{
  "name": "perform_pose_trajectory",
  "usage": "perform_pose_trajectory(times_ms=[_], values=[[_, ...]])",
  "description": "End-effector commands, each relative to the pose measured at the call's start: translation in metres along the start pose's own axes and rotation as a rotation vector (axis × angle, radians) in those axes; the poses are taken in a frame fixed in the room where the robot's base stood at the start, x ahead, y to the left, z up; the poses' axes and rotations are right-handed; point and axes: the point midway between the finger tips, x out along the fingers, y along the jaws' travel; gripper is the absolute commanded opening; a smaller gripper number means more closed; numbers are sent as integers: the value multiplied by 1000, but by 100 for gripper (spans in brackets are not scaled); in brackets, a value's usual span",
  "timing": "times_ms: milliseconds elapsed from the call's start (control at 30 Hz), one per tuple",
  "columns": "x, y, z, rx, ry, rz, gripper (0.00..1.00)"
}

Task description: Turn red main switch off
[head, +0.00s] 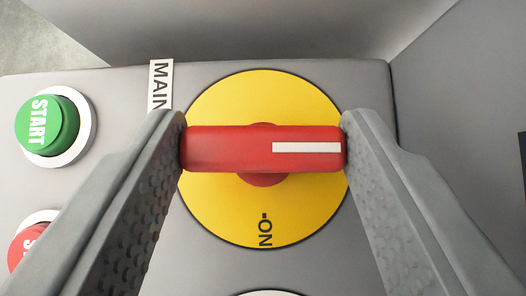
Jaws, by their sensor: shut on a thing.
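The red main switch handle (230,149) lies level across the picture on a round yellow plate (265,100). A white line on the handle points right. The "ON" mark on the plate is at the bottom, turned sideways, so the white line does not point at it. No other position mark shows. My gripper (264,148) is shut on the handle, one grey finger touching each end. A white label reading "MAIN" (160,84) stands sideways at the upper left of the plate, its lower part hidden by my left finger.
A green START button (47,122) is on the grey panel (120,100) at the left. A red button (22,246) below it is partly hidden by my left finger. Grey walls (450,70) rise behind and at the right. A white rounded edge shows at the bottom.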

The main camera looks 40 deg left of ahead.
Motion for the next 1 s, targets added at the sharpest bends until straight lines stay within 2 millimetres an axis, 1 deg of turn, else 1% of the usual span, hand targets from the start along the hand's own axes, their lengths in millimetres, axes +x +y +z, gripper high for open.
perform_pose_trajectory(times_ms=[600,633,700,733,1000], values=[[0,1,1,-29,-2,-30,28],[0,1,1,-29,-2,-30,55],[0,1,1,-29,-2,-30,68],[0,1,1,-29,-2,-30,73],[0,0,0,-29,-1,-29,73]])
